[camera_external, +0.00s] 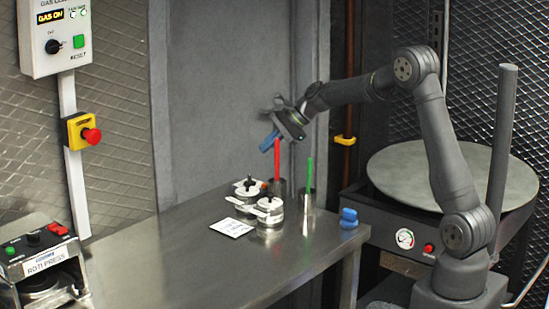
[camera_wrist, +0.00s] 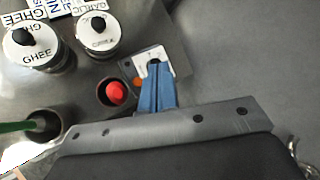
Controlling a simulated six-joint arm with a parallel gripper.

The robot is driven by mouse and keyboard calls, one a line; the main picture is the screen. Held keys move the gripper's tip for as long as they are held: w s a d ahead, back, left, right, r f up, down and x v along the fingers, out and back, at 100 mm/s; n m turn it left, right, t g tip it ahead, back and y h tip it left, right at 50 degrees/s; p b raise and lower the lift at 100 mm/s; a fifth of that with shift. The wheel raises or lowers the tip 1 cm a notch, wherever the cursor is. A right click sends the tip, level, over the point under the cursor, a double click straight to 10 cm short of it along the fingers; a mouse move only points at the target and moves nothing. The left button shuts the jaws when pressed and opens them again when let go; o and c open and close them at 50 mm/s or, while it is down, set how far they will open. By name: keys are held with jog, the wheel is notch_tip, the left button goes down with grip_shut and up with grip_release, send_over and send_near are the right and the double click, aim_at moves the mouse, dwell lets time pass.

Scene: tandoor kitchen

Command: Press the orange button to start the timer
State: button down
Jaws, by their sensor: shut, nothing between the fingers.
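A small timer-like unit with a pale face (camera_wrist: 150,56) lies on the steel table in the wrist view. An orange button (camera_wrist: 137,82) shows at its lower left, beside my fingers. In the external view a small orange spot (camera_external: 263,185) shows behind the canisters. My gripper (camera_wrist: 154,66) has blue fingers, shut and empty. In the wrist view they overlap the unit and hide part of it, just right of the orange button. In the external view my gripper (camera_external: 266,147) is above the table, clear of its surface, pointing down and left.
A red-handled tool (camera_external: 277,158) and a green one (camera_external: 309,175) stand upright in metal cups close to my gripper. Two lidded canisters (camera_external: 270,212) and a white card (camera_external: 231,227) are in front. A blue object (camera_external: 348,218) sits at the right edge. The table's left front is clear.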

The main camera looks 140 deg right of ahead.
send_near(264, 184)
jog(key=w+d, duration=0.1)
jog(key=w+d+f, duration=0.1)
jog(key=d, duration=0.1)
jog(key=w+d+f, duration=0.1)
jog(key=w, duration=0.1)
jog(key=shift+d+f, duration=0.2)
jog(key=shift+f, duration=0.15)
dwell(1.6)
jog(key=shift+s+f, duration=0.1)
jog(key=shift+f, duration=0.3)
jog(key=shift+a+f, duration=0.25)
jog(key=shift+f, duration=0.7)
dwell(0.8)
jog(key=shift+r, duration=0.5)
jog(key=shift+r, duration=0.1)
jog(key=shift+d+r, duration=0.1)
jog(key=shift+r, duration=2.6)
